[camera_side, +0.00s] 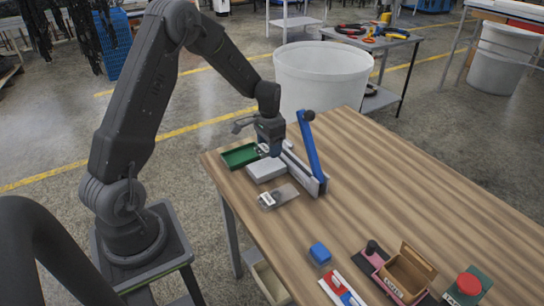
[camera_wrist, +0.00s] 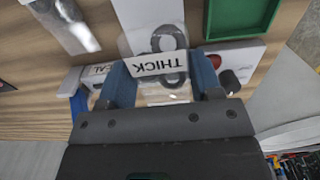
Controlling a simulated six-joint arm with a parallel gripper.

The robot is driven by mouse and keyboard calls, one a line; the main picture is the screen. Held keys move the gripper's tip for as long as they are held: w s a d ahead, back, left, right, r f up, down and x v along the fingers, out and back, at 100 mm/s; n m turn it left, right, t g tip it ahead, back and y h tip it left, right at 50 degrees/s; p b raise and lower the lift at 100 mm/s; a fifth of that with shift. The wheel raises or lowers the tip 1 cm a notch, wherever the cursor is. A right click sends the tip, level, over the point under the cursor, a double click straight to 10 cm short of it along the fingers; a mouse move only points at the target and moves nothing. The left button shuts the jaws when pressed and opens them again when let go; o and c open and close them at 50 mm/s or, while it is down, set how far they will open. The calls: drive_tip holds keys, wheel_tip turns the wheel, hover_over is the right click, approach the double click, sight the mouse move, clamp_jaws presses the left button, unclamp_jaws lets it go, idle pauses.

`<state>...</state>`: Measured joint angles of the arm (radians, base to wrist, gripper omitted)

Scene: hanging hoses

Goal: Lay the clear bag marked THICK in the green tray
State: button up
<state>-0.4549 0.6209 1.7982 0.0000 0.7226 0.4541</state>
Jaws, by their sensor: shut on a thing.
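In the wrist view, the clear bag marked THICK (camera_wrist: 168,40) is between the blue fingers of my gripper (camera_wrist: 160,75), its white label facing the camera and dark round parts showing inside. My gripper (camera_side: 271,150) is shut on this bag, which is hard to make out in the side view. The green tray (camera_side: 236,157) lies at the table's far left corner, just left of my gripper. The tray (camera_wrist: 240,19) also shows at the upper right of the wrist view. I see bare green floor in it.
Another clear bag (camera_side: 278,197) with a white label lies on the table near a light grey block (camera_side: 265,171). A device with a raised blue lever (camera_side: 310,145) stands close right of my gripper.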

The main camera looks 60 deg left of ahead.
sight(272, 163)
drive_tip(key=shift+w+d+f, duration=0.3)
drive_tip(key=shift+w+f, duration=0.05)
drive_tip(key=shift+f, duration=1.7)
drive_tip(key=shift+f, duration=0.15)
drive_tip(key=o, duration=1)
